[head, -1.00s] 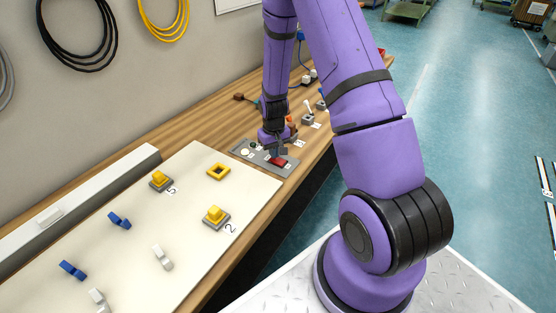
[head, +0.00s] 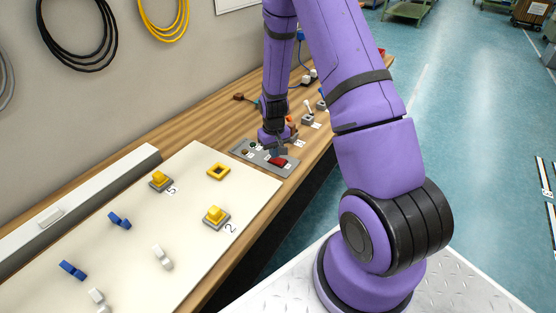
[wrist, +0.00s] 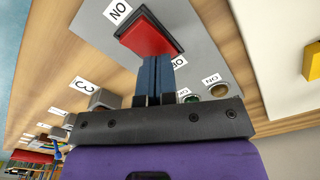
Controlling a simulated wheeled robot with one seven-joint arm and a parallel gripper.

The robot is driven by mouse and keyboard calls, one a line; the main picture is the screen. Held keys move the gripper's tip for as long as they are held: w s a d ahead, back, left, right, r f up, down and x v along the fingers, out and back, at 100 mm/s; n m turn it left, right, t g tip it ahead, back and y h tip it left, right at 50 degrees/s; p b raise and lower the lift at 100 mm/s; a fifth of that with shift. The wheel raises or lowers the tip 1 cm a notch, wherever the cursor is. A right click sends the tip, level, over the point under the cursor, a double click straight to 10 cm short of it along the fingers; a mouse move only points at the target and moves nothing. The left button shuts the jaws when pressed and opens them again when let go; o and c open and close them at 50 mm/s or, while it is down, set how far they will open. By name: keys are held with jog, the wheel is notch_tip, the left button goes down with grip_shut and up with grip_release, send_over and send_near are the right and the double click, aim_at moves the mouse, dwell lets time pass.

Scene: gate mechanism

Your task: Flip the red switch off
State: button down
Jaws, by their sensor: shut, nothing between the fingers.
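The red switch (head: 278,161) is a rocker on a grey panel (head: 290,168) on the wooden bench. In the wrist view the red switch (wrist: 148,38) shows its broad red face in a dark frame, beside a label (wrist: 118,11) that reads ON. My gripper (head: 280,151) is shut and empty, just over the switch. In the wrist view the closed fingertips (wrist: 158,60) are at the edge of the switch on the side away from that label. I cannot tell whether they touch it. They hide part of that edge and a second label.
Two round indicator lamps, one green (wrist: 191,98) and one brownish (wrist: 219,90), sit on the same panel. A toggle switch (head: 308,109) and other parts stand farther along the bench. A pale board (head: 130,235) with yellow and blue pieces lies nearer.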

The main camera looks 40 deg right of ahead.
jog(key=shift+r, duration=3.05)
jog(key=s+a+r+t, duration=0.1)
jog(key=s+a+r, duration=0.1)
jog(key=r, duration=0.6)
jog(key=s+a+r+n+t, duration=0.1)
jog(key=s+a+r, duration=0.15)
jog(key=r, duration=0.55)
jog(key=s+a+r, duration=0.2)
jog(key=a+r, duration=0.1)
jog(key=r, duration=0.4)
jog(key=s+a+r+t, duration=0.1)
jog(key=s+a+r, duration=0.1)
jog(key=s+r, duration=0.4)
jog(key=s+a+r+n+t, duration=0.1)
jog(key=s+r, duration=0.5)
jog(key=s, duration=0.8)
jog(key=a+t, duration=0.1)
jog(key=a, duration=0.1)
jog(key=shift+a+r, duration=0.3)
jog(key=shift+r, duration=0.1)
